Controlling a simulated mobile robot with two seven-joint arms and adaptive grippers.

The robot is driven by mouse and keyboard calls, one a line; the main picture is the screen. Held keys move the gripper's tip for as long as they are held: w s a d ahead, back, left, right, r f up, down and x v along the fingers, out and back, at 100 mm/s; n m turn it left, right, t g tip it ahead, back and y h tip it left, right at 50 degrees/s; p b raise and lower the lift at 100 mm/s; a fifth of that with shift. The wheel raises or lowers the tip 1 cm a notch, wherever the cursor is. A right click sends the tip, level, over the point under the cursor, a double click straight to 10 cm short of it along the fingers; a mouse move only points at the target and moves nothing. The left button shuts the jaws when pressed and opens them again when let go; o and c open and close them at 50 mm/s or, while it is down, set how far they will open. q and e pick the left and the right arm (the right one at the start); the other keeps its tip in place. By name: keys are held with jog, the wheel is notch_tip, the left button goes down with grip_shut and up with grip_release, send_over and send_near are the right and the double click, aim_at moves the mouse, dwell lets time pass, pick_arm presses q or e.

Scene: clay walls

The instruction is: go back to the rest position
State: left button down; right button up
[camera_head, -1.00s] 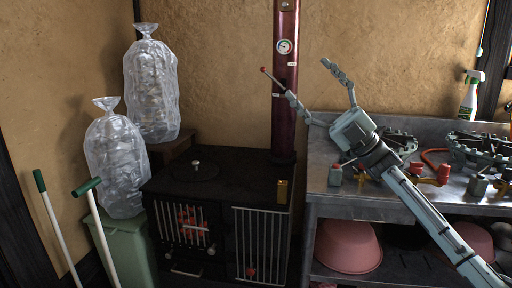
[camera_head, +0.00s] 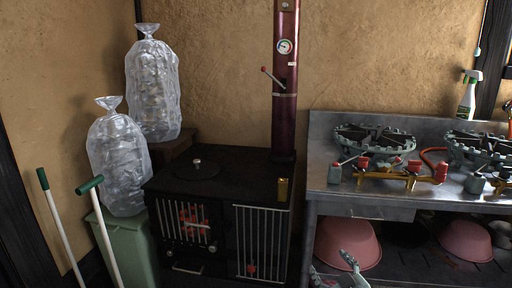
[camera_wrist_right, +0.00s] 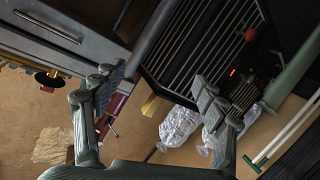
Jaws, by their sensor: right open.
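My right gripper (camera_head: 334,268) shows at the bottom edge of the head view, low in front of the steel bench's lower shelf. It is empty. In the right wrist view its two fingers (camera_wrist_right: 158,92) stand wide apart with nothing between them. The rest of my right arm is out of the head view. My left gripper is in neither view.
A black stove (camera_head: 218,205) with a dark red flue pipe (camera_head: 286,120) and its red-knobbed lever (camera_head: 272,78) stands left of the steel bench (camera_head: 345,207). A pink basin (camera_head: 348,240) sits underneath. Two burners top the bench. Bagged bottles (camera_head: 117,160) and green-handled poles (camera_head: 102,230) are left.

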jog(key=s+d+f+m+g+h, duration=0.35)
jog(key=s+f+g, duration=0.35)
jog(key=s+f, duration=1)
jog(key=s+d+f+g, duration=0.1)
jog(key=s+f+g, duration=0.1)
jog(key=s, duration=0.7)
jog(key=s+d+f+g, duration=0.2)
jog(key=s+f+g, duration=0.1)
jog(key=s, duration=0.6)
jog(key=shift+s+f+m, duration=0.15)
jog(key=shift+f+m, duration=0.3)
jog(key=shift+f, duration=0.45)
